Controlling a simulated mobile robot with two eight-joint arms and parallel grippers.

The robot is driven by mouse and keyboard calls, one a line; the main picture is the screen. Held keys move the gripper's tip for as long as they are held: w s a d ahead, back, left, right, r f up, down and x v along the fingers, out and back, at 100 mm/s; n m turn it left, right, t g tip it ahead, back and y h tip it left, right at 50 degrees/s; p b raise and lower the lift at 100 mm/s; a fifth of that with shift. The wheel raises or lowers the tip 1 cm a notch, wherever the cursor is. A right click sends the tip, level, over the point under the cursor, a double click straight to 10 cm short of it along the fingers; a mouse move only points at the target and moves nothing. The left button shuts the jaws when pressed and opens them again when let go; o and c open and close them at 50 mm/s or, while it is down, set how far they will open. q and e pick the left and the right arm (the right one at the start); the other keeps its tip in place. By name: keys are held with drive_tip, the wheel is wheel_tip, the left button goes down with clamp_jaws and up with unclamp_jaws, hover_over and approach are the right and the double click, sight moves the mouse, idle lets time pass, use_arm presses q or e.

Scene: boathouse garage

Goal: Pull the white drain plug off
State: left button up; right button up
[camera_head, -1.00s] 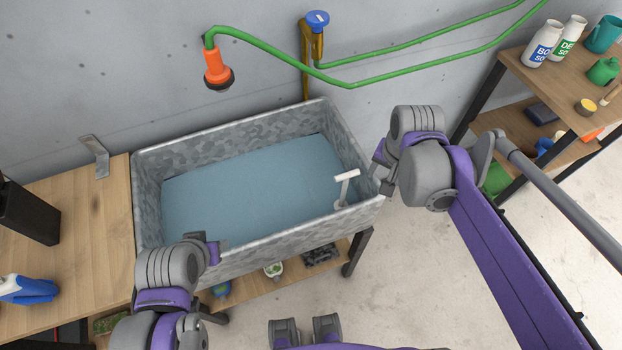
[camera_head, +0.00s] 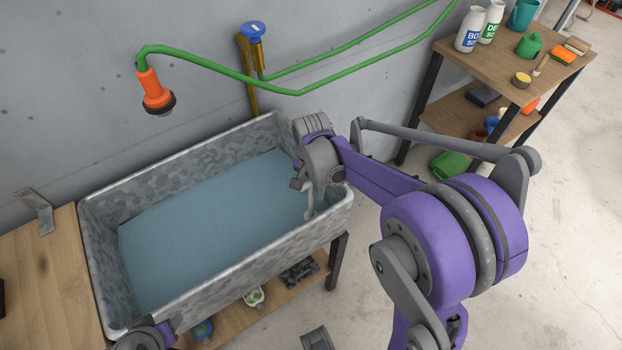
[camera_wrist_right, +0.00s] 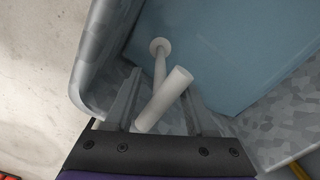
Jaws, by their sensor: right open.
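The white drain plug has a T-shaped handle on a thin stem, and in the wrist view (camera_wrist_right: 164,100) its round base shows at the stem's far end. It stands in the water at the right end of the grey metal sink (camera_head: 215,258). In the head view only the plug's lower stem (camera_head: 309,206) shows below my right gripper (camera_head: 303,183). The right gripper is open, and in the wrist view (camera_wrist_right: 157,108) the handle's crossbar lies between its two fingers, slanted. I cannot tell whether they touch it. My left gripper (camera_head: 165,330) shows only partly at the bottom edge.
An orange nozzle (camera_head: 154,92) on a green hose (camera_head: 300,92) hangs over the sink's back edge, beside a blue-handled tap (camera_head: 253,32). A wooden bench (camera_head: 45,275) adjoins the sink at left. A shelf (camera_head: 495,67) with bottles stands at back right. Open floor lies right.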

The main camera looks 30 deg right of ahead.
sight(311, 203)
drive_tip(key=shift+f, duration=1.3)
clamp_jaws()
idle(0.4)
idle(0.3)
idle(1.4)
